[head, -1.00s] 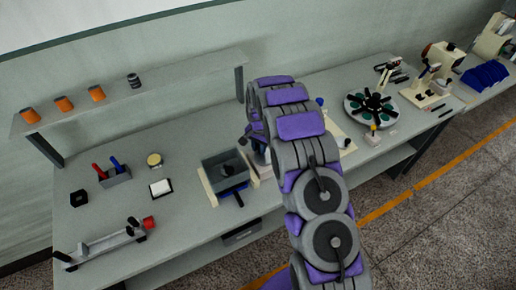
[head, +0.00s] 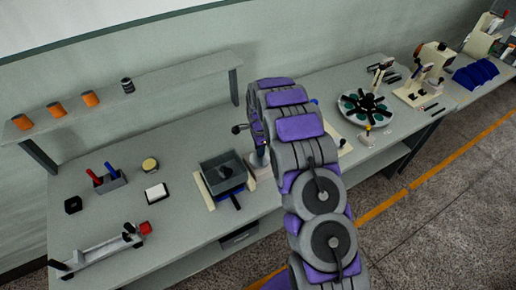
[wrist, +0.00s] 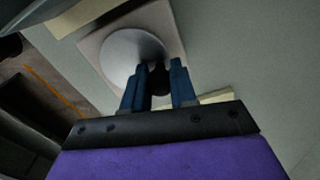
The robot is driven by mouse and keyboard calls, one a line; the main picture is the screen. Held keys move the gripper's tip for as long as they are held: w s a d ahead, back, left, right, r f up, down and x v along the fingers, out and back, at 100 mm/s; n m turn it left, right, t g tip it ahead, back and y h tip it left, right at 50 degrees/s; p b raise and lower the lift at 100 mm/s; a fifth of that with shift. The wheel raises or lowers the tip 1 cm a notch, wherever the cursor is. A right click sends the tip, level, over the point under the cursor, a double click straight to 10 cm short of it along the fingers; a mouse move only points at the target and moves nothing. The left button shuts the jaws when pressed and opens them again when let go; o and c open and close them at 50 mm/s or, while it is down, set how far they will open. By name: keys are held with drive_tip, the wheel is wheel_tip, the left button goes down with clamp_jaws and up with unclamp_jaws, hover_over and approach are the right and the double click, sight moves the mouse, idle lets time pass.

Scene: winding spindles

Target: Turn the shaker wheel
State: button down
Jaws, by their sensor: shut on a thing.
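In the wrist view my gripper (wrist: 158,82) has its two blue fingers shut on a dark knob (wrist: 158,76). Directly behind the knob is a round grey disc (wrist: 122,55), which looks like the shaker wheel, over a pale square base (wrist: 92,45). The fingers partly cover the knob and the disc's lower edge. In the head view a small black knob on a thin rod (head: 238,129) sticks out left of my arm, beside the grey shaker tray (head: 222,172). My arm hides my gripper and most of the wheel there.
The grey workbench (head: 180,225) carries a pen holder (head: 110,181), a white pad (head: 156,193) and a rail fixture (head: 98,250) at left. A round carousel (head: 366,108) stands at right. A wall shelf (head: 160,97) runs above the bench.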

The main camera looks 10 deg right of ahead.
drive_tip(key=shift+w+d+r+m, duration=0.15)
drive_tip(key=shift+m, duration=0.15)
drive_tip(key=c, duration=0.9)
unclamp_jaws()
wheel_tip(320, 180, up, 17)
drive_tip(key=shift+p, duration=0.3)
